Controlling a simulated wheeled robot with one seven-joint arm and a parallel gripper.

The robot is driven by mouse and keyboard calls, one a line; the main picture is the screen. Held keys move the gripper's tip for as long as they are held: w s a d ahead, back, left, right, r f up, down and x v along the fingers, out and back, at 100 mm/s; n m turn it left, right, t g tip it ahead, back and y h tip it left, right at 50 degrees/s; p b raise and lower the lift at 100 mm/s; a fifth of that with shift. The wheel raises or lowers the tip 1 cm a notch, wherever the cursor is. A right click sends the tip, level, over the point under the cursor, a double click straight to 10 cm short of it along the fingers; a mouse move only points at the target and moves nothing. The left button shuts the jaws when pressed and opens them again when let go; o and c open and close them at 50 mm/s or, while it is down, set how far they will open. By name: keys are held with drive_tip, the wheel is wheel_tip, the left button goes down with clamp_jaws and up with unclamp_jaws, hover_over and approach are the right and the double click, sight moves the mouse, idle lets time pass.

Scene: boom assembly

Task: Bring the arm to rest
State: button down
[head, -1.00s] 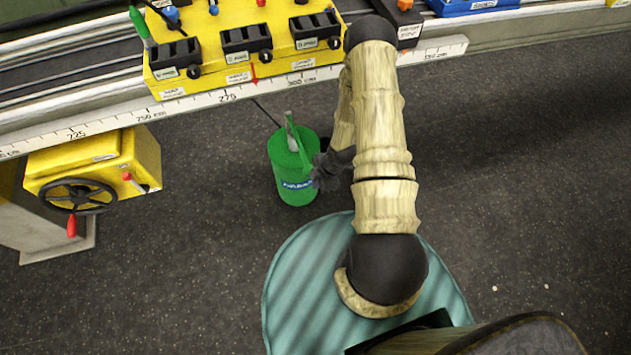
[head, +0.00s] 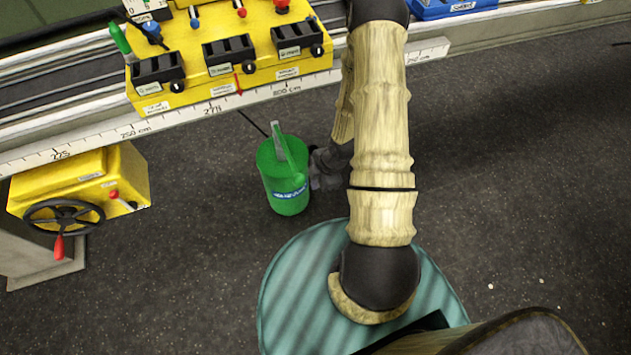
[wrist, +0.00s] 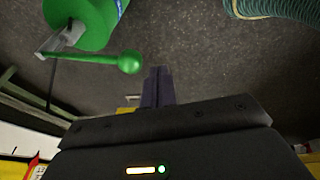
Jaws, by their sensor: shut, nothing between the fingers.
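In the head view a dark part of my wrist (head: 328,165) shows low beside the arm, just right of a green can; the fingertips are hidden there. The green can (head: 287,199) stands upright on the floor. In the wrist view the can (wrist: 92,22) is at upper left, with a green ball-ended rod (wrist: 130,62) left of my fingers, apparently apart from them.
A yellow control panel (head: 190,85) with switches and black bins sits on the rail above a scale strip (head: 180,118). A yellow box with a handwheel (head: 65,218) is at left. A blue tray (head: 440,8) is at the top.

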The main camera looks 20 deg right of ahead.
idle(0.6)
wheel_tip(320, 180, up, 16)
drive_tip(key=w+m+h+p, duration=0.1)
drive_tip(key=w+m+h, duration=0.15)
drive_tip(key=m, duration=0.45)
drive_tip(key=s+a+r+m+p, duration=0.1)
drive_tip(key=s+r+m, duration=0.3)
drive_tip(key=r, duration=0.4)
drive_tip(key=s+a+r+m, duration=0.3)
drive_tip(key=r+m, duration=0.3)
drive_tip(key=r, duration=0.2)
drive_tip(key=shift+s+a+t+h+p, duration=0.35)
drive_tip(key=shift+s+a+t, duration=0.05)
drive_tip(key=shift+a, duration=0.15)
